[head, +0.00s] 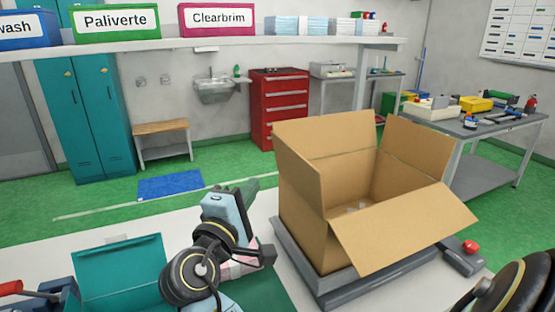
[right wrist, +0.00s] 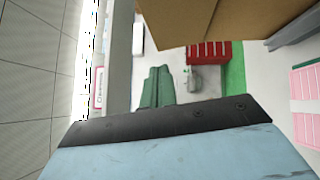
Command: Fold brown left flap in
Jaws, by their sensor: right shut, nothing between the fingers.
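An open brown cardboard box (head: 305,225) stands right of centre in the head view. Its left flap (head: 298,168) stands up, roughly upright. The back flap (head: 330,137) and right flap (head: 412,152) also stand up, and the front flap (head: 405,228) slopes outward and down. My right gripper (head: 243,188) is left of the box, apart from the left flap. Its green fingers are together and empty. They also show in the right wrist view (right wrist: 157,88), with brown box cardboard (right wrist: 240,18) above them. My left gripper is not in view.
The box rests on a grey platform (head: 335,290) on a white table, with a red button (head: 470,247) at its right. A teal container (head: 120,275) stands at the lower left. A shelf with labelled bins (head: 115,22) spans the back. A red cabinet (head: 280,108) stands behind.

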